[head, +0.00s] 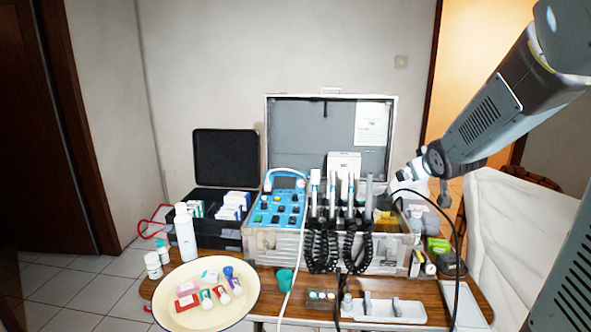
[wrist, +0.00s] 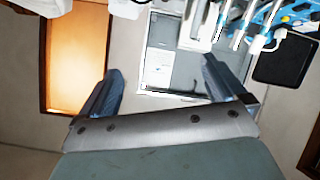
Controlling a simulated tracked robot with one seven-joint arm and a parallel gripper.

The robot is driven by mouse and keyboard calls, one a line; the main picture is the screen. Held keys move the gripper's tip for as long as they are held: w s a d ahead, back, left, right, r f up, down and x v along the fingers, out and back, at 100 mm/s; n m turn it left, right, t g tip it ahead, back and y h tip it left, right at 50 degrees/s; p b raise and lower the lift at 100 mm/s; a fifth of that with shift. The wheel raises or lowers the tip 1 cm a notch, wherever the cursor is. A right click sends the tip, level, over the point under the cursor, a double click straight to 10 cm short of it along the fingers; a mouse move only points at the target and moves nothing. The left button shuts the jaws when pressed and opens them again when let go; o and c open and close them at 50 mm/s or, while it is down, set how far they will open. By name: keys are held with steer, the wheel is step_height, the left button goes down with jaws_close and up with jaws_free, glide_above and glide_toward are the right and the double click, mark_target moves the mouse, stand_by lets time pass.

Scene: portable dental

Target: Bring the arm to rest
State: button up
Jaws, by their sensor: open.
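My arm (head: 495,108) reaches in from the upper right in the head view, its wrist end above the right side of the open dental case. My gripper (wrist: 165,80) shows in the wrist view with its two dark fingers wide apart and nothing between them. In the head view the gripper's fingers cannot be made out clearly. The open silver dental case (head: 268,240) stands on the wooden table, with a blue control panel (head: 276,210) and several upright handpieces (head: 331,190). Behind the fingers, the case lid (wrist: 185,72) shows in the wrist view.
A cream basin (head: 240,305) with several small tubes and bottles sits front left on the wooden table (head: 425,290). A white bottle (head: 186,232) stands behind it. A black case (head: 225,158) is open at left. A white tray (head: 390,311) lies at front; white cloth covers a chair (head: 515,220) at right.

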steer(key=s+a+m+g, duration=0.1)
steer(key=s+a+g, duration=0.2)
steer(key=s, duration=1.1)
steer(key=s+a+r+m+g+y, duration=0.1)
steer(key=s+a+g, duration=0.2)
steer(key=s, duration=1.2)
steer(key=a, duration=0.3)
steer(key=shift+m+g, duration=0.3)
steer(key=shift+m, duration=0.1)
